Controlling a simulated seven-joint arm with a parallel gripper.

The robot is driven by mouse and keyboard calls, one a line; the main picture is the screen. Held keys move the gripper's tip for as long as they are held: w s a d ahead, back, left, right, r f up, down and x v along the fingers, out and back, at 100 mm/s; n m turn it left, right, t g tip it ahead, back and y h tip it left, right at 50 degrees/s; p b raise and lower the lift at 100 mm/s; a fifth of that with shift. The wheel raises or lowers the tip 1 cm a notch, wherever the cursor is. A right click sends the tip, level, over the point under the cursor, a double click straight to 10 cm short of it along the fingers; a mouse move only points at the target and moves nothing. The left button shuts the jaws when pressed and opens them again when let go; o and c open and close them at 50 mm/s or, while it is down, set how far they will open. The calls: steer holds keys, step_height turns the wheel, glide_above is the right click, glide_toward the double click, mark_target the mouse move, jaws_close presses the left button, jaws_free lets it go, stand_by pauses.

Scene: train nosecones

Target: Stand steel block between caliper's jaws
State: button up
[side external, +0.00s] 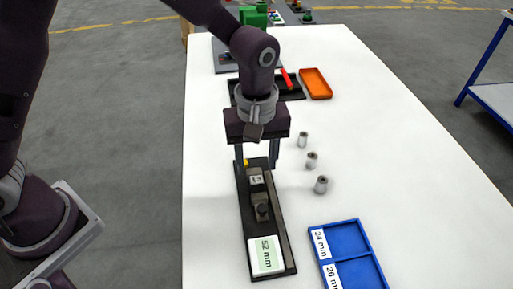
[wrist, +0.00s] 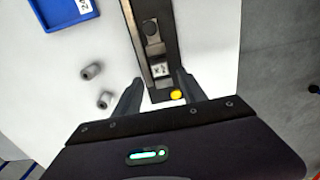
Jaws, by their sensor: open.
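The caliper (side external: 285,238) is a long black base on the white table, with a display reading 52 mm at its near end. A dark grey slider with a round knob (side external: 261,208) sits midway along it; it also shows in the wrist view (wrist: 150,28). Contact with the block cannot be told.
A yellow knob (wrist: 176,94) is at the caliper's far end. Several grey cylinders (side external: 311,160) stand to the right. A blue tray (side external: 348,254) labelled 24 mm and 26 mm is at near right. An orange tray (side external: 315,83) and a black tray lie behind.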

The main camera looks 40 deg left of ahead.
mark_target(256, 179)
steer(key=s+a+r+m+t, duration=0.1)
steer(key=s+a+r, duration=0.15)
steer(key=r, duration=0.35)
steer(key=s+a+r+m+t+h, duration=0.1)
steer(key=s+a+r, duration=0.1)
steer(key=a+r, duration=0.3)
steer(key=s+a+r+m, duration=0.2)
steer(key=s+r, duration=0.1)
steer(key=r, duration=0.3)
steer(key=s+a+m+t, duration=0.1)
steer(key=s+a+m, duration=0.1)
steer(key=s, duration=0.4)
steer(key=s+a+r+m+t+y, duration=0.1)
steer(key=s+a+m+t, duration=0.1)
steer(key=s+a, duration=0.3)
steer(key=shift+s+a+m+t, duration=0.3)
steer(key=shift+s+m, duration=0.2)
steer(key=shift+s, duration=0.25)
